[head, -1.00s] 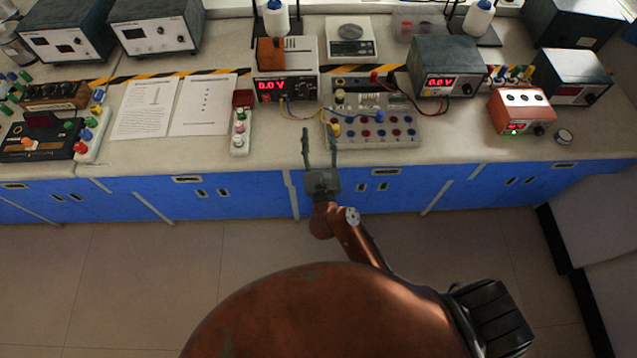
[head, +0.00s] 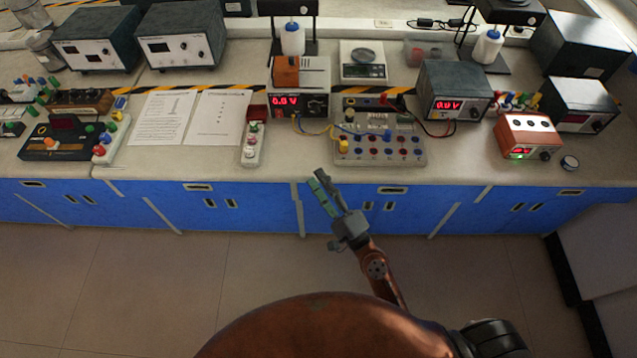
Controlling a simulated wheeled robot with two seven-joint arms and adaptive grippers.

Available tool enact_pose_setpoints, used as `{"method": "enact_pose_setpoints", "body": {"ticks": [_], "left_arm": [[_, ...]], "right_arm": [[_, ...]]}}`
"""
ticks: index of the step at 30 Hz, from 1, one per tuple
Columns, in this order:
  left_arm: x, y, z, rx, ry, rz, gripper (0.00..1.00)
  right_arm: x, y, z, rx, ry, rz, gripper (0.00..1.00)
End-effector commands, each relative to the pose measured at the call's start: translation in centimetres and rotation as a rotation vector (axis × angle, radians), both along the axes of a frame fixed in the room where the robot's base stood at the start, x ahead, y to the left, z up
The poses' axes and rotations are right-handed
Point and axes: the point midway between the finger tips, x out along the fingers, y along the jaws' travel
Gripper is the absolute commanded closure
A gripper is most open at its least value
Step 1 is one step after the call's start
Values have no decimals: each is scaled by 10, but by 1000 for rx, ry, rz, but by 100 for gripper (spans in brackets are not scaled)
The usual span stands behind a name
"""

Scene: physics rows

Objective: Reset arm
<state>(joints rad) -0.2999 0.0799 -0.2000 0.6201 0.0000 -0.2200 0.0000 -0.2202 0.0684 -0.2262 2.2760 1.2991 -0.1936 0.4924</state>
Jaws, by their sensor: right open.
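My right gripper (head: 321,188) is in front of the bench's blue cabinet fronts, just below the worktop edge. Its two fingers point up and to the left, close together in the picture, with nothing seen between them. It is apart from everything on the bench. My right arm comes up from the bottom right behind it. My left gripper is not in the frame.
The bench (head: 300,170) holds a patch board (head: 408,155) with wires, a power supply (head: 298,103) reading zero, a grey meter box (head: 455,92), an orange box (head: 527,136) and paper sheets (head: 163,118). The floor (head: 160,275) in front is clear.

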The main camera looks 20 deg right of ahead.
Motion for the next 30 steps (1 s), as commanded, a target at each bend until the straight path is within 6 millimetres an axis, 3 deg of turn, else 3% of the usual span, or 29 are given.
{"method": "enact_pose_setpoints", "body": {"ticks": [17, 20, 23, 26, 30], "left_arm": [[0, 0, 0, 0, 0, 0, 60], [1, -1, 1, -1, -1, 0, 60], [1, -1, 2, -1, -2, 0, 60], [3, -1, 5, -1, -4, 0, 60], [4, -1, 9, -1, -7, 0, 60]], "right_arm": [[0, 2, -2, -11, 1, 4, 58], [2, 1, -15, -35, 19, -4, 58], [8, -3, -54, -105, 72, -26, 58], [12, -11, -118, -227, 154, -52, 58], [3, -26, -220, -434, 283, -72, 58]]}}
